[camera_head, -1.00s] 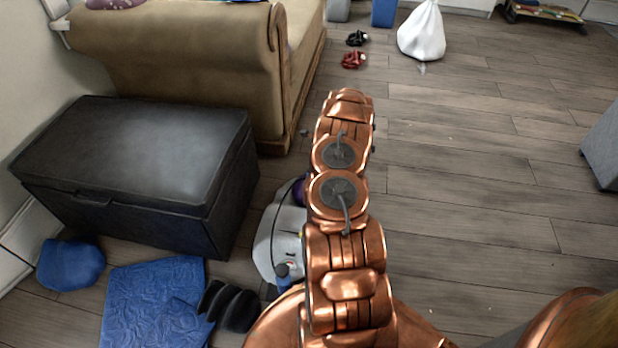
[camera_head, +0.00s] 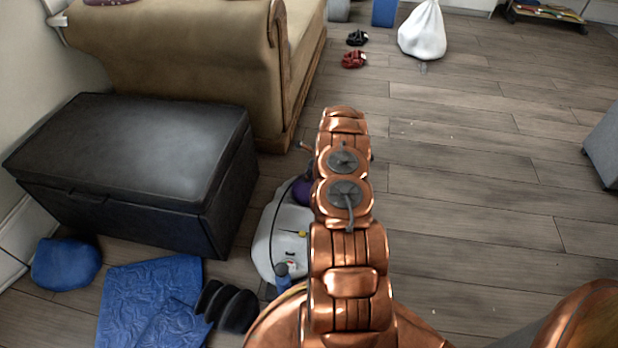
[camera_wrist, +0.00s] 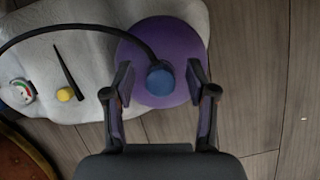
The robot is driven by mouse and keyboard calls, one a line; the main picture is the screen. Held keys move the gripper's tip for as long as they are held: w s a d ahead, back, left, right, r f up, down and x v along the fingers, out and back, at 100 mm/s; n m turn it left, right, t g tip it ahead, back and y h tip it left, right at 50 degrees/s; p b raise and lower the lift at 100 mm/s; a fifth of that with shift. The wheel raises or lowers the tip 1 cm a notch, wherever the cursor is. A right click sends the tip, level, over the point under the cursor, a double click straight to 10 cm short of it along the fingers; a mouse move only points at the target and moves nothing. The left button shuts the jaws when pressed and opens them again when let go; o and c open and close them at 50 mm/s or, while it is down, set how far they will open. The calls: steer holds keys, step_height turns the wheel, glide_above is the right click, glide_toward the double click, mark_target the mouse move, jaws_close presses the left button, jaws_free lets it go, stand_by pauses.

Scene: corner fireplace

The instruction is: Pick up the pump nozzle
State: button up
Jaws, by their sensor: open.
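In the wrist view, a round blue knob-like end (camera_wrist: 160,81) lies over a purple disc (camera_wrist: 180,45), and a black hose (camera_wrist: 95,27) arcs to it from the left. This blue end looks like the pump nozzle, but I cannot be sure. My gripper (camera_wrist: 160,85) is open, with one finger on each side of the blue end; I see no clear contact. In the head view my arm hides the gripper and the blue end; only part of the purple disc (camera_head: 302,191) shows beside the arm.
The purple disc is on a pale grey-white object (camera_head: 270,243) on the wooden floor. A black chest (camera_head: 130,165) stands to its left, near a tan sofa (camera_head: 200,60). Blue cloth (camera_head: 150,290) and dark rounded pieces (camera_head: 228,306) lie in front.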

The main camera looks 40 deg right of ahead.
jaws_close()
stand_by(0.4)
steer(key=shift+r, duration=0.15)
